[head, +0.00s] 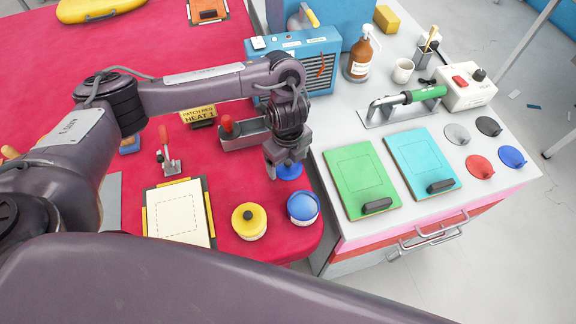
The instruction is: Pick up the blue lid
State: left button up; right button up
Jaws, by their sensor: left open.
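The blue lid (290,172) is a round blue disc on the red table, partly hidden under my left gripper. My left gripper (287,164) is open and points down over it, with one fingertip at the left side of the lid. I cannot tell whether the fingers touch it. My right gripper is not in view.
A grey clamp block (243,136) is left of the gripper. A blue heater box (308,62) stands behind. The white bench (350,230) at right holds green and cyan boards.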

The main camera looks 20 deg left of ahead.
pick_arm(q)
jog(key=shift+s, duration=0.1)
jog(key=c, duration=1)
jog(key=shift+s+f, duration=0.1)
jog(key=shift+f, duration=0.05)
grip_shut()
